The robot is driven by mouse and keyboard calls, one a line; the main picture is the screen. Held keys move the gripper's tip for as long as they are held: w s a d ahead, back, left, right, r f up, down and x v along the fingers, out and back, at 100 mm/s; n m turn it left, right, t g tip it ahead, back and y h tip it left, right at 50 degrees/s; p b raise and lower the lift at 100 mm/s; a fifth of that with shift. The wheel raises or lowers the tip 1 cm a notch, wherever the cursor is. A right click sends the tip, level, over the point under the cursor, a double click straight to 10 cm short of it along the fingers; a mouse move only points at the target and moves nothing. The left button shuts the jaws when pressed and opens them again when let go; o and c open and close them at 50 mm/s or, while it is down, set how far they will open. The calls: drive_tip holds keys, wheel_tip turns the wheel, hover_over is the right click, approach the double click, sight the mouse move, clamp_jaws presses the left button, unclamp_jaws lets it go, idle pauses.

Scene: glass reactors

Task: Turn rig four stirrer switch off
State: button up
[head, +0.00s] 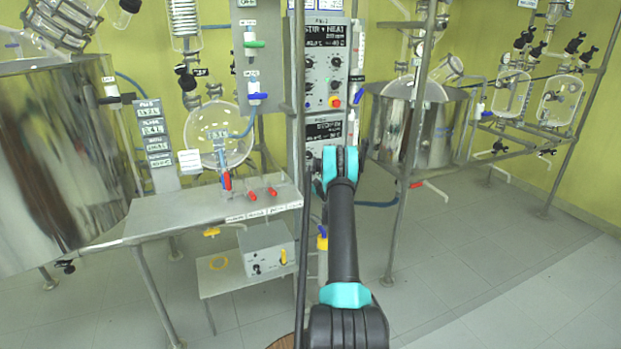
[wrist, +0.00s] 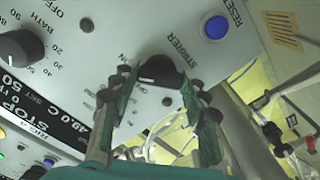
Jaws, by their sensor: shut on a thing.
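The dark stirrer switch (wrist: 160,68), a round knob on a pale panel with "STIRRER" printed beside it, is in the upper middle of the wrist view. My gripper (wrist: 162,84) has one teal-and-black finger on each side of the knob and is shut on it. The head view shows my gripper (head: 340,162) from behind, at the lower control box (head: 323,130) on the rack; it hides part of that box and the knob. The box's black display (wrist: 45,110) reads "STOP", "49.0 C" and "SET 50".
A blue reset button (wrist: 215,28) and a bath knob (wrist: 20,48) flank the stirrer switch. A steel bench (head: 190,222) with red-handled valves stands left of my arm. Steel vessels (head: 420,120) and posts stand at the right, with clear floor (head: 480,260) in front.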

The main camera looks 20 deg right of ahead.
drive_tip(key=n, duration=1)
drive_tip(key=shift+n, duration=0.4)
idle(0.4)
drive_tip(key=o, duration=1.2)
drive_tip(key=shift+c, duration=0.2)
drive_tip(key=s, duration=1.2)
drive_tip(key=shift+d, duration=0.2)
